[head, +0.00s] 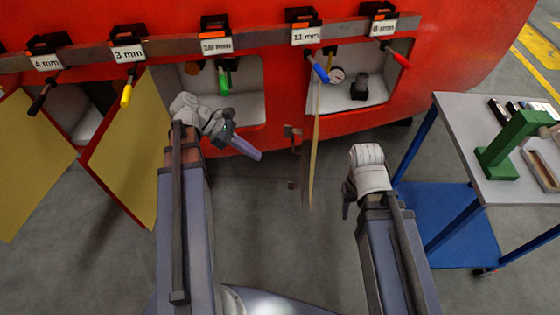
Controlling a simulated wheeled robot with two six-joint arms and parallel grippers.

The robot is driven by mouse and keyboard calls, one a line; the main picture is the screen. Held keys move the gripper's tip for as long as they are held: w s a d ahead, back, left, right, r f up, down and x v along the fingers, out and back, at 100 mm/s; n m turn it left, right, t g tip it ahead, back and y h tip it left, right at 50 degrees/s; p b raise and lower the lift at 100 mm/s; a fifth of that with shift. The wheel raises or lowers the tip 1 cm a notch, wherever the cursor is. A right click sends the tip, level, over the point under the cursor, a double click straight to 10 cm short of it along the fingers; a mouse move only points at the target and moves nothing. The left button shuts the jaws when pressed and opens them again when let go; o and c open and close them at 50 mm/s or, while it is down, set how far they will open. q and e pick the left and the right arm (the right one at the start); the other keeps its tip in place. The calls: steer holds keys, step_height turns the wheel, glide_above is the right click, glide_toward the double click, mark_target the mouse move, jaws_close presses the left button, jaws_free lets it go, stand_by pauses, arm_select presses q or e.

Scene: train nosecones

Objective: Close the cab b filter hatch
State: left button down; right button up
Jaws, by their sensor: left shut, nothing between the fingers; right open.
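Several hatches stand open on the red train nose (440,60); no label shows which one is the cab b filter hatch. One hatch door (314,150) is seen almost edge-on in the middle, swung out from the left side of a white compartment with a gauge (337,75) and a dark part (360,87). My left gripper (250,151) is shut and empty, left of that door and apart from it. My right gripper (347,205) is open, just right of the door's lower end; whether they touch is unclear. It appears empty.
Two yellow-faced doors (130,150) (30,165) stand open at left. A rail above carries labelled tools, including a blue-handled (320,73) and a green-handled one (223,83). A cart (460,120) with a green stand (505,145) is at right. Grey floor lies between.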

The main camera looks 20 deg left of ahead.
arm_select(q)
steer(key=d+r+b+x, duration=0.2)
steer(key=b+x, duration=0.3)
steer(key=x, duration=0.7)
steer(key=shift+b, duration=0.3)
steer(key=shift+w+d, duration=0.15)
steer(key=shift+d, duration=0.15)
